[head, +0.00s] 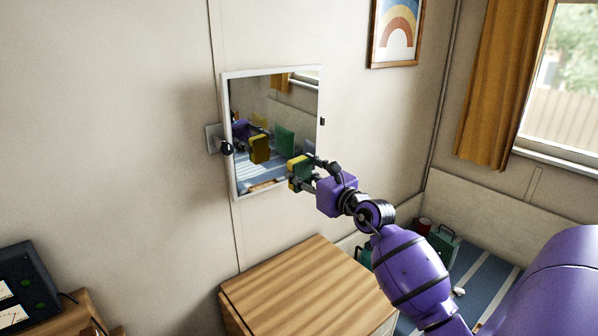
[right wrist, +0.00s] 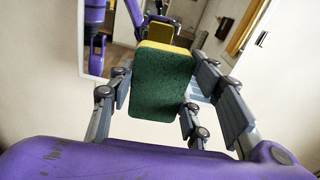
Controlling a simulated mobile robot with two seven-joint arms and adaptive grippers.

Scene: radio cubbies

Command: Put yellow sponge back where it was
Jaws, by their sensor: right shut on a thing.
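The yellow sponge (head: 297,170) has a green scouring side. It is in my right gripper (head: 306,172), held in front of the wall mirror (head: 225,140). In the right wrist view the sponge (right wrist: 160,85) sits between the fingers of the right gripper (right wrist: 170,100), green side facing the camera and a yellow edge at the top. The gripper is shut on it. The sponge is near the mirror's lower right part; I cannot tell whether it touches the glass. The mirror shows a reflection of the sponge and arm. My left gripper is not in view.
A wooden cabinet (head: 305,285) stands below the mirror. A black knob on a wall plate (head: 214,139) is at the mirror's left edge. A dark panel device (head: 25,285) is at the lower left. A striped blue surface (head: 485,285) with green items lies at the right.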

